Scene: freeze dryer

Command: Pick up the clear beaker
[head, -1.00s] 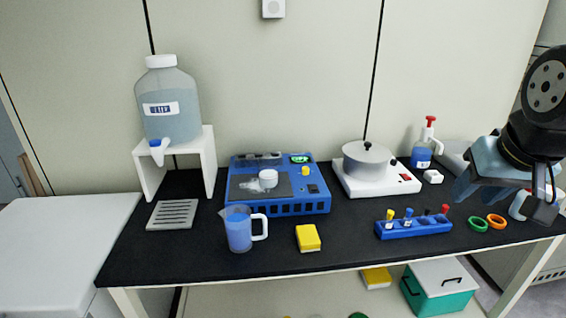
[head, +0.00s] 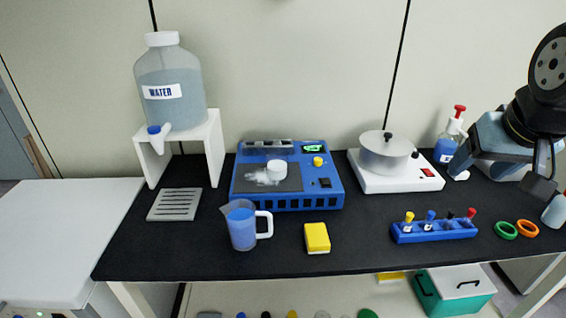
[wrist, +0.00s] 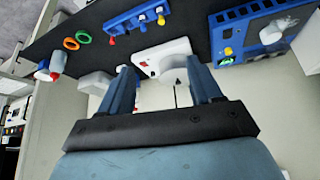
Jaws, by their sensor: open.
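The clear beaker (head: 241,229) stands upright on the black bench top, left of centre in the head view, with blue liquid inside and a pale handle on its right. My gripper (head: 500,172) is at the far right of the head view, well apart from the beaker. In the wrist view my gripper (wrist: 163,75) shows two blue-grey fingers spread wide with nothing held between them. I cannot make out the beaker in the wrist view.
A yellow sponge (head: 317,237) lies right of the beaker, and a blue device (head: 287,203) stands behind it. A slotted grey tray (head: 174,204) and a water jug (head: 171,90) on a white stand are left.

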